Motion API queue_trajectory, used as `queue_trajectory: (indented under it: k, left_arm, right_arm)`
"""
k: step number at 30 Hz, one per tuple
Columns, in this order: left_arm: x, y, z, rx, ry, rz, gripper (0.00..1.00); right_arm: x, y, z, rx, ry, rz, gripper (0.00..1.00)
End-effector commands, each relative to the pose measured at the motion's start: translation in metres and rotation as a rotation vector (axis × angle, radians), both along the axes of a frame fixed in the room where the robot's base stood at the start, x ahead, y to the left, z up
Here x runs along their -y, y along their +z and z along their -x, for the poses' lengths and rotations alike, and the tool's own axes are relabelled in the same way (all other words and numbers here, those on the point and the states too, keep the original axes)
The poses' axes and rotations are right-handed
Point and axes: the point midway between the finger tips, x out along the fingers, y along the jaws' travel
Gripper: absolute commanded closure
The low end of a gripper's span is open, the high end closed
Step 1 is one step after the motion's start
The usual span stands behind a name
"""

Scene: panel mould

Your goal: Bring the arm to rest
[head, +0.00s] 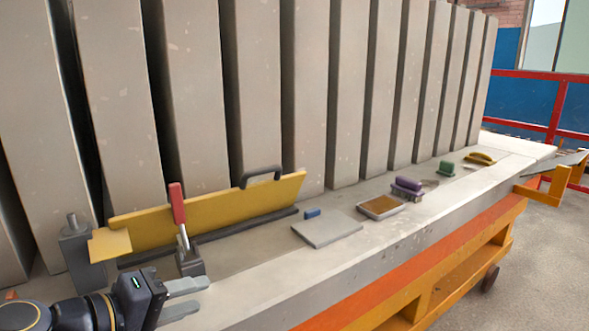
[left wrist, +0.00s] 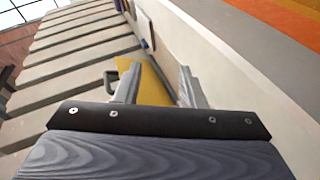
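The left wrist view also shows my left gripper (left wrist: 158,88) open and empty, with the bench and a yellow board beyond the fingers. My right arm and gripper do not show in either view.
A yellow board (head: 215,213) with a black handle stands along the panels (head: 305,90). A red-handled tool (head: 178,205) stands upright in a grey holder near my gripper. A grey plate (head: 327,229), a tray (head: 381,207) and small coloured tools lie farther along the bench (head: 470,190).

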Motion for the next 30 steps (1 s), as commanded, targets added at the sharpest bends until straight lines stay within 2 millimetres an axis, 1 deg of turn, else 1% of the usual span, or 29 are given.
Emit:
queue_trajectory:
  k: [1,5,9,12,17,18,19,26,29,30]
  left_arm:
    - [0.000,-0.013,0.014,-0.010,-0.022,-0.059,0.64]
    - [-0.004,-0.054,0.051,-0.052,-0.088,-0.231,0.64]
    - [-0.015,-0.098,0.090,-0.108,-0.151,-0.415,0.64]
    - [-0.025,-0.127,0.114,-0.147,-0.189,-0.537,0.64]
    - [-0.044,-0.166,0.149,-0.210,-0.238,-0.712,0.64]
    - [-0.047,-0.159,0.152,-0.217,-0.243,-0.733,0.64]
    - [-0.046,-0.146,0.150,-0.216,-0.242,-0.728,0.64]
    - [-0.046,-0.095,0.150,-0.215,-0.241,-0.726,0.64]
    - [-0.046,-0.065,0.150,-0.215,-0.241,-0.724,0.64]
    - [-0.046,-0.051,0.149,-0.215,-0.240,-0.725,0.64]
  right_arm:
    - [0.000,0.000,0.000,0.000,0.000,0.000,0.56]
    - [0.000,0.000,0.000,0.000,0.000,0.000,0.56]
    - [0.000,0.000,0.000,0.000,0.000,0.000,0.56]
    - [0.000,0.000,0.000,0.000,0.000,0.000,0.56]
    - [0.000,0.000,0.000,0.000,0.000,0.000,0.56]
    - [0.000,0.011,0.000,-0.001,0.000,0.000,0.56]
    - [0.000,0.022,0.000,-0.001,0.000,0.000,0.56]
    - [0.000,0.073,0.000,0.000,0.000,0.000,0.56]
    - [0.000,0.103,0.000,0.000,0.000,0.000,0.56]
    - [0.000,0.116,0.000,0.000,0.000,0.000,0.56]
